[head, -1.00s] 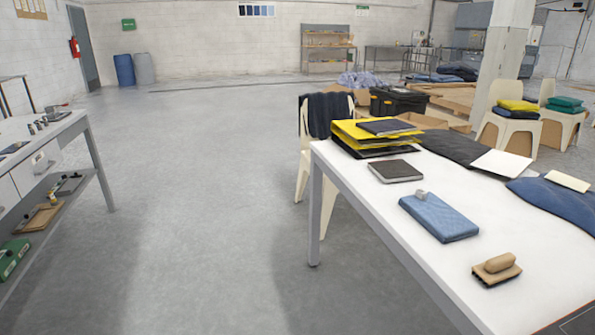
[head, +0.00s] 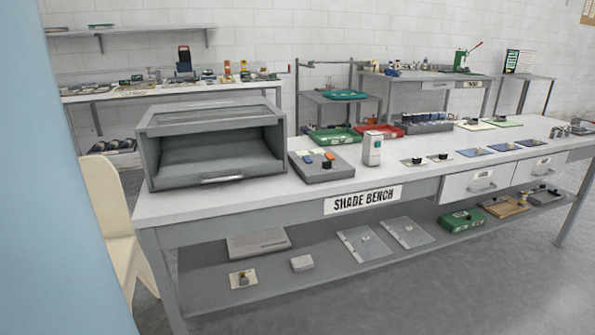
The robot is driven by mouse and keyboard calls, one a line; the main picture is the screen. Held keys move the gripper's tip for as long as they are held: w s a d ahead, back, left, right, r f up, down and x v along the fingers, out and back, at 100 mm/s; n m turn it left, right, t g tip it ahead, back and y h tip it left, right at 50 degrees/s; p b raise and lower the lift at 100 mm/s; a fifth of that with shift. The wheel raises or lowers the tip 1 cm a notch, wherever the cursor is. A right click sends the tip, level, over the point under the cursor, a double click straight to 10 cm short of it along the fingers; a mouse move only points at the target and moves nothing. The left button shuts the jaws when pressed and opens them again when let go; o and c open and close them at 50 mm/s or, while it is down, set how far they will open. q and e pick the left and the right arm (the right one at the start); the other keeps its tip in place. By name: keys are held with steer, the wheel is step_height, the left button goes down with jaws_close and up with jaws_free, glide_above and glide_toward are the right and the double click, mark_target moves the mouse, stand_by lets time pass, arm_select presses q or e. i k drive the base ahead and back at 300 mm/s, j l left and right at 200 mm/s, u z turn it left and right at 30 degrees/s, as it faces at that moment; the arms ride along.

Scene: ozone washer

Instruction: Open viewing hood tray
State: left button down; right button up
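The viewing hood (head: 212,117) is a grey box with an open front. It stands on the left end of the white bench labelled "SHADE BENCH" (head: 362,199). Its tray (head: 215,183) is a low front panel at the bottom of the hood with a light bar handle (head: 221,179). The tray front looks flush with the hood, and the inside of the hood looks empty. Neither of my grippers shows in the head view.
A control box (head: 321,165) with coloured buttons and a white canister (head: 372,149) stand right of the hood. Green (head: 335,136) and red (head: 379,131) trays lie behind. A cream chair (head: 113,215) is at the bench's left end. A pale blue surface fills the left edge. Grey floor lies front right.

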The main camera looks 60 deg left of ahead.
mark_target(211, 162)
steer(key=u, duration=2.3)
